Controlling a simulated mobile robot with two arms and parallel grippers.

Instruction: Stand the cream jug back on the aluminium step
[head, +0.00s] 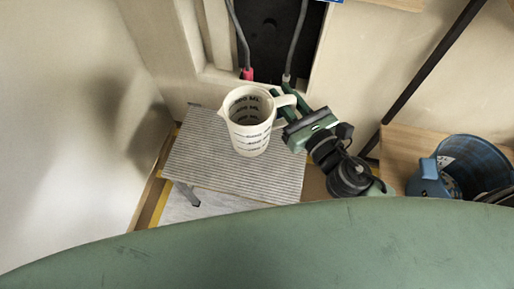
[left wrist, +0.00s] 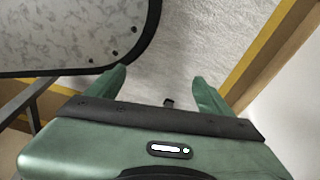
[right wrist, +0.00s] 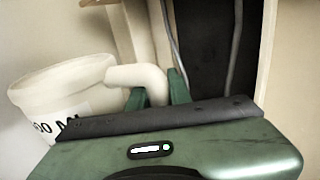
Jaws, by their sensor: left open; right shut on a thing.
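The cream jug (head: 250,135), with black measuring marks, is upright over the ribbed aluminium step (head: 215,170) in the head view. I cannot tell whether its base touches the step. My right gripper (head: 284,101) is shut on the jug's handle, at the jug's right side. The right wrist view shows the jug (right wrist: 60,95) at the left and its handle (right wrist: 140,75) running to the fingers (right wrist: 160,92). My left gripper (left wrist: 160,85) is open and empty in the left wrist view, beside a metal edge and above pale floor; it does not show in the head view.
A dark wall recess with two grey cables (head: 300,40) and a red connector (head: 247,73) is behind the step. A blue bucket (head: 465,165) stands at the right on a wooden surface (head: 400,150). A dark pole (head: 430,70) leans at the right. The step's left part is bare.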

